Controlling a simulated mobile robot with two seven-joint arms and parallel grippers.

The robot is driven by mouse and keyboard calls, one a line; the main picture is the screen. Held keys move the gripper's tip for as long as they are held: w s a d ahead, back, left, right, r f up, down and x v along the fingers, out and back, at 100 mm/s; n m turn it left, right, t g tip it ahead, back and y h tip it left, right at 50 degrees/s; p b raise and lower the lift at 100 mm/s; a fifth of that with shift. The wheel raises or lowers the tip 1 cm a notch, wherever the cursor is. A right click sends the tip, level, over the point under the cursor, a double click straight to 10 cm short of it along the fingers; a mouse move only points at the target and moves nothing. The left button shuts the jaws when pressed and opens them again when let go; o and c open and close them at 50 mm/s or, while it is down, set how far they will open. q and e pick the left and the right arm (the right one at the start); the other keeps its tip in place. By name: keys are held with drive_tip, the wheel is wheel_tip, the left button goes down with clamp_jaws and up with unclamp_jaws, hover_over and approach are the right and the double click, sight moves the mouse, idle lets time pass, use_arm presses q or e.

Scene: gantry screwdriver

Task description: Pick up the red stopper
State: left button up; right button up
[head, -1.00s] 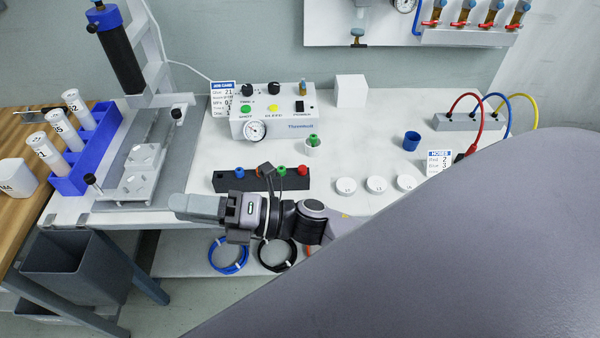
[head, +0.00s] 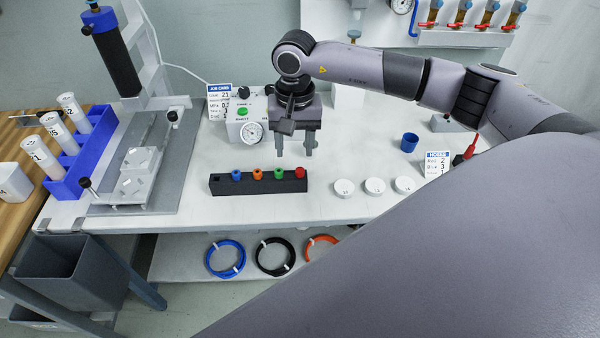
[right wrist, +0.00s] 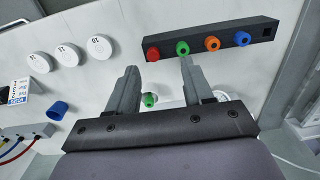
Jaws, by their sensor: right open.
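The red stopper (head: 300,172) sits at the right end of a black rack (head: 219,184) on the white bench. Blue (head: 236,175), orange (head: 257,174) and green (head: 278,173) stoppers stand to its left in the same rack. My right gripper (head: 295,152) is open and empty, pointing down above and behind the rack's right part. In the right wrist view the red stopper (right wrist: 153,55) is beyond the open fingertips (right wrist: 158,65), near the left one. The green stopper (right wrist: 182,48) is by the right fingertip. My left gripper is not in view.
Three white round caps (head: 374,186) lie right of the rack. A blue cup (head: 410,142) and a label card (head: 437,163) stand farther right. Another green-topped piece (right wrist: 149,99) shows between the fingers in the wrist view. A gauge panel (head: 232,130) stands behind the gripper.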

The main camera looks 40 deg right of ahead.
sight(300, 170)
drive_tip(key=shift+d+f, duration=0.1)
drive_tip(key=shift+d, duration=0.3)
drive_tip(key=f, duration=0.2)
drive_tip(key=f+p, duration=0.1)
drive_tip(key=f, duration=0.3)
drive_tip(key=shift+w+d+f, duration=0.1)
drive_tip(key=shift+d+f, duration=0.25)
clamp_jaws()
